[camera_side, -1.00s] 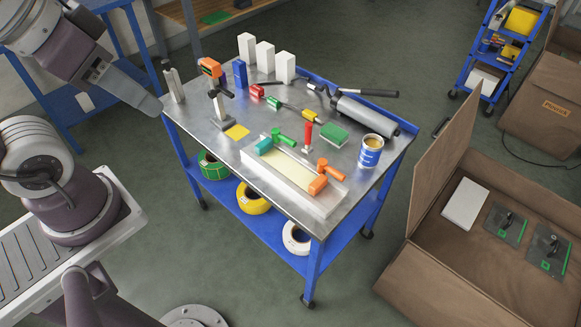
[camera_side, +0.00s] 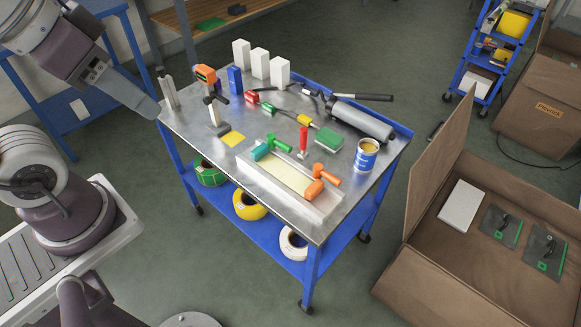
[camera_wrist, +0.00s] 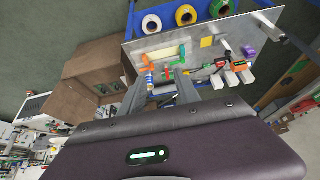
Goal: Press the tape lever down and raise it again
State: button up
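A red upright handle (camera_side: 304,139) stands on a small pale foot beside a long pale tray (camera_side: 322,205). The tray carries a green and teal handle (camera_side: 277,144) at its far end and an orange handle (camera_side: 316,187) at its near end. An orange-topped device (camera_side: 205,75) with a dark lever-like part stands at the table's far left. I cannot tell which of these is the tape lever. My gripper (camera_side: 152,112) is by the table's left corner, away from the handles. In the wrist view my gripper (camera_wrist: 160,75) has its fingers apart, with nothing held.
The blue-framed metal table also holds white blocks (camera_side: 260,63), a grey roller (camera_side: 361,120), a can (camera_side: 366,155), a green pad (camera_side: 328,140) and a yellow square (camera_side: 233,137). A grey post (camera_side: 168,90) stands close to my gripper. An open brown crate (camera_side: 480,270) is at the right.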

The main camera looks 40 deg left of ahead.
jog(key=w+r+m+g+h, duration=0.1)
jog(key=w+r+m+g, duration=0.15)
jog(key=w, duration=0.65)
jog(key=m+g+y, duration=0.4)
jog(key=m, duration=0.5)
send_over(304, 135)
notch_tip(304, 135, down, 20)
jog(key=f+m, duration=0.1)
jog(key=f, duration=0.4)
jog(key=f+m+y, duration=0.1)
jog(key=f, duration=0.4)
jog(key=f+m, duration=0.2)
jog(key=f, duration=0.2)
jog(key=shift+w+a+f+y, duration=0.3)
jog(key=shift+w+f, duration=0.05)
jog(key=shift+f, duration=0.05)
grip_shut()
